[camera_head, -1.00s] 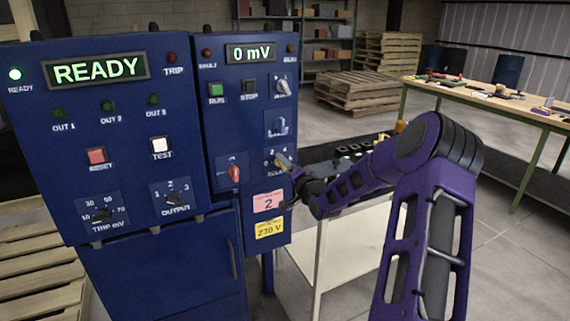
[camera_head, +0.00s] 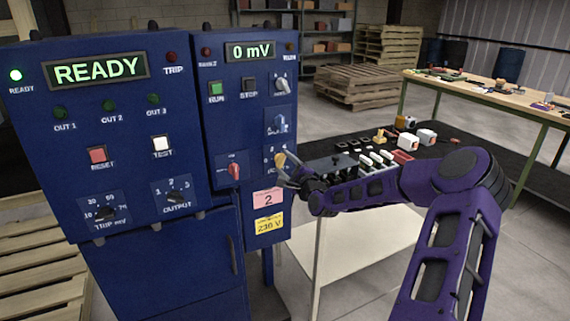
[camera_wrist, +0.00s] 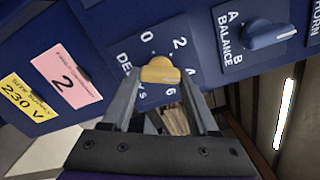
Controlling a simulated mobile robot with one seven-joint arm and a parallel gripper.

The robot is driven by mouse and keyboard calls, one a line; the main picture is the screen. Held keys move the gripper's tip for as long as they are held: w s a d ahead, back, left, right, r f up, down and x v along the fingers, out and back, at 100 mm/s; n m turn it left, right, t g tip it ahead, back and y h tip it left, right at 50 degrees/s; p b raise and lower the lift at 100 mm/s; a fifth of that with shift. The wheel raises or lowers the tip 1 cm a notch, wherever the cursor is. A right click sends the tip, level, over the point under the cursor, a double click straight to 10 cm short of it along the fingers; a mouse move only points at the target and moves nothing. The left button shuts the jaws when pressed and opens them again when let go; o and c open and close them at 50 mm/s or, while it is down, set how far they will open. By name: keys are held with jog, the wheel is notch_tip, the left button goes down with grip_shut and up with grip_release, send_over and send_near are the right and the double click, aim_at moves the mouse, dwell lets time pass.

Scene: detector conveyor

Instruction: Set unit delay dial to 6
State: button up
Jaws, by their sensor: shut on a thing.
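The delay dial's yellow knob (camera_wrist: 160,71) is on the blue panel in the middle of the wrist view. The knob's long axis lies toward the 4; which end is the pointer I cannot make out. My gripper (camera_wrist: 158,82) is shut on the knob, one finger at each side. In the head view my gripper (camera_head: 284,174) reaches the lower right of the right-hand cabinet (camera_head: 230,130), and the dial is partly hidden behind it.
The balance switch (camera_wrist: 268,35) sits close beside the dial, and a red knob (camera_head: 234,171) is to its left in the head view. A pink label (camera_head: 268,198) and a yellow label (camera_head: 269,223) are below. A dark-topped table (camera_head: 400,180) with several parts stands to the right.

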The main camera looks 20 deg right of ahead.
jog(key=m, duration=0.2)
jog(key=m+b, duration=0.1)
jog(key=m, duration=0.1)
jog(key=m+b, duration=0.1)
jog(key=m, duration=0.1)
jog(key=shift+f, duration=0.25)
jog(key=m+b, duration=0.2)
jog(key=m, duration=0.4)
jog(key=shift+a+r, duration=0.15)
jog(key=shift+m, duration=0.3)
jog(key=o, duration=1.4)
jog(key=s, duration=1.7)
jog(key=shift+s+d, duration=0.25)
